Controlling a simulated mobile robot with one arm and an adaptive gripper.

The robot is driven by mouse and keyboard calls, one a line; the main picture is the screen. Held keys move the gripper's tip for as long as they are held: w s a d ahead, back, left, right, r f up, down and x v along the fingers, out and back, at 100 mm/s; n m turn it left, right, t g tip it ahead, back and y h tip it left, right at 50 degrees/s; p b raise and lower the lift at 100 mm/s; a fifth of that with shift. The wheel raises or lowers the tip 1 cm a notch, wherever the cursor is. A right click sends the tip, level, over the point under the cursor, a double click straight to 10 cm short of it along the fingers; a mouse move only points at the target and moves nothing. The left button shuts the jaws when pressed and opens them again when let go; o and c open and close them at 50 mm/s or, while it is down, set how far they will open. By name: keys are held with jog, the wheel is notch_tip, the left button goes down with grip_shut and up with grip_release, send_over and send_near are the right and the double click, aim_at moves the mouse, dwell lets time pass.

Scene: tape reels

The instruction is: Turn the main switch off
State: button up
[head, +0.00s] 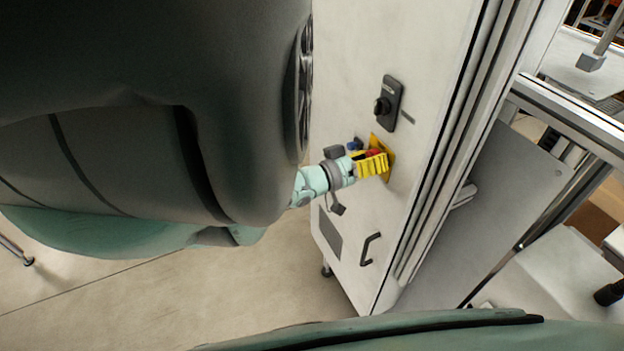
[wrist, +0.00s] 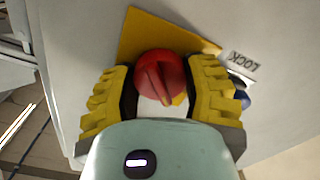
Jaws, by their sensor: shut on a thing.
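The main switch is a red rotary knob (wrist: 161,77) on a yellow plate (wrist: 150,33) fixed to a white cabinet door. In the head view the knob (head: 373,153) is mostly hidden by my yellow fingers, and the yellow plate (head: 388,160) shows behind them. My gripper (wrist: 160,88) has one ridged yellow finger on each side of the knob and is shut on it. In the head view my gripper (head: 371,163) reaches the plate from the left. The knob's raised grip runs roughly up and down in the wrist view.
A "LOCK" label (wrist: 243,62) and a blue part (wrist: 242,98) lie right beside the plate. A black handle (head: 370,249) sticks out below. Open floor (head: 200,290) lies left.

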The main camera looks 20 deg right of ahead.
jog(key=n+b, duration=0.1)
jog(key=n, duration=0.2)
jog(key=shift+r+n, duration=0.1)
jog(key=shift+n, duration=0.3)
jog(key=n, duration=0.5)
jog(key=shift+s, duration=0.1)
jog(key=shift+n, duration=0.4)
jog(key=o, duration=1.2)
jog(key=shift+b, duration=0.3)
jog(key=shift+a, duration=0.1)
jog(key=shift+w+a, duration=0.1)
jog(key=shift+w, duration=0.1)
jog(key=s+a, duration=0.1)
jog(key=a, duration=1)
jog(key=shift+a, duration=0.35)
